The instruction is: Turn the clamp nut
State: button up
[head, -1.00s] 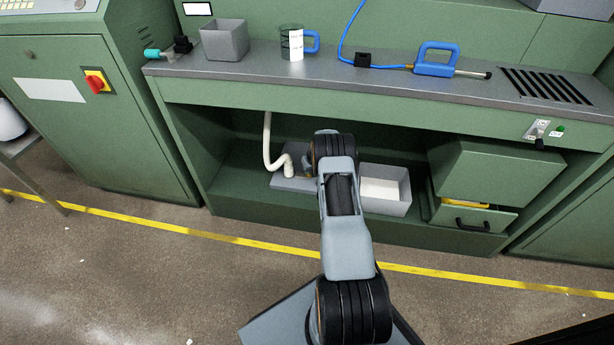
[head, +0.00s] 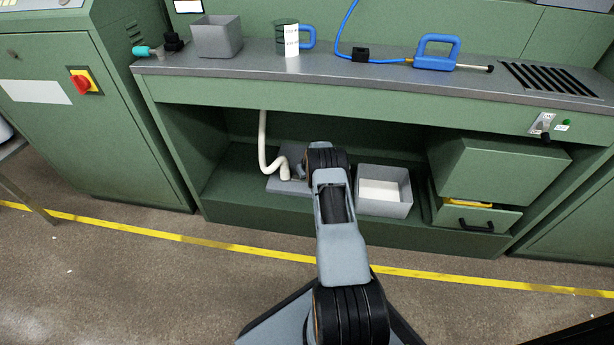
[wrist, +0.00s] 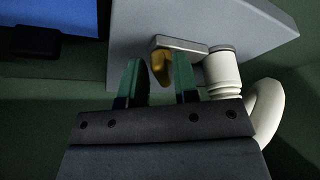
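The clamp nut (wrist: 161,68), a small yellow-brass piece, shows in the wrist view below a grey clamp arm (wrist: 180,43) beside a white pipe collar (wrist: 222,72). My gripper (wrist: 158,72) has its two green fingers apart. The nut shows between the fingertips, closer to the right one, with a gap on the left. I cannot tell whether the right finger touches it. In the head view, my arm hides the gripper and the nut; the white hose (head: 263,145) runs down to a grey plate (head: 283,184) on the low shelf.
A grey open bin (head: 384,190) stands right of my arm on the shelf. Farther right is a green cabinet with a drawer (head: 478,217). The worktop (head: 240,68) overhangs the recess. A blue surface (wrist: 40,25) shows upper left in the wrist view.

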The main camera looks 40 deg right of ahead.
grip_shut()
jog(key=shift+m, duration=0.3)
jog(key=m, duration=0.1)
jog(key=m+h+b, duration=0.1)
jog(key=shift+w+a+f+m+g, duration=0.1)
jog(key=shift+w+a+m+g, duration=0.05)
jog(key=shift+a+m+g, duration=0.15)
jog(key=shift+w+a+m+g+h+b, duration=0.15)
jog(key=shift+m+h+b, duration=0.15)
jog(key=shift+m+b, duration=0.35)
jog(key=shift+s+a+m+g+h+b, duration=0.15)
jog(key=shift+m+h+b, duration=0.25)
jog(key=shift+m, duration=0.45)
jog(key=shift+w+d+m, duration=0.1)
jog(key=shift+w+m, duration=0.05)
jog(key=shift+m, duration=0.15)
jog(key=shift+o, duration=1.4)
grip_release()
